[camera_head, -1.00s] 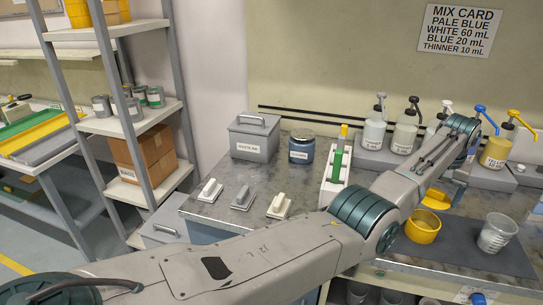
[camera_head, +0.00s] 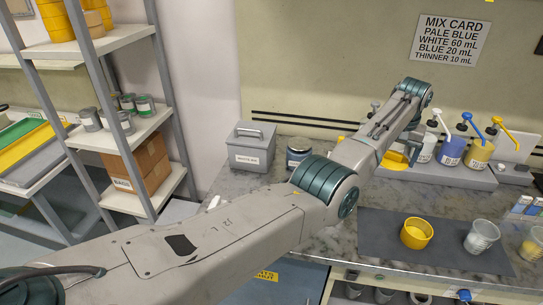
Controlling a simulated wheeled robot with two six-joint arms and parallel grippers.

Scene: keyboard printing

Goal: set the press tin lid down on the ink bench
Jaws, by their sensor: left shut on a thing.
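My left arm reaches in from the left across the ink bench (camera_head: 345,228), its wrist raised over the back of the bench. My left gripper (camera_head: 398,160) points down beside the row of pump bottles and is mostly hidden by my own wrist and forearm. It is shut, and a yellow piece shows at its end. I take what it holds to be the press tin lid, but its outline is too covered to make out. An open yellow tin (camera_head: 417,232) stands on the dark mat. My right gripper is not in view.
Pump bottles, one blue (camera_head: 453,150) and one yellow (camera_head: 479,153), stand on a grey rack at the back. A grey waste box (camera_head: 251,147) and a jar (camera_head: 299,151) stand at the back left. A clear cup (camera_head: 481,237) stands right of the tin on the mat (camera_head: 380,240).

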